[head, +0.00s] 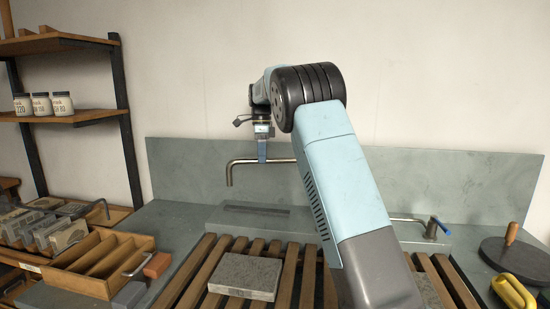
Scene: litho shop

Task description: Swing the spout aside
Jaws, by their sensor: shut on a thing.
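The spout (241,162) is a thin metal tube in front of the grey-green splashback. It runs roughly level, and its left end bends down to a free tip. My gripper (262,157) comes down from above and is shut on the level part of the spout, a little right of the bend. My arm hides the right end of the spout and where it is mounted.
A slatted wooden rack (203,270) carries a grey stone slab (245,275) in front. A blue-handled tap (433,226) stands at the right, near a dark round disc (512,258) and a yellow handle (513,293). Wooden trays (92,270) and shelves (60,42) fill the left.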

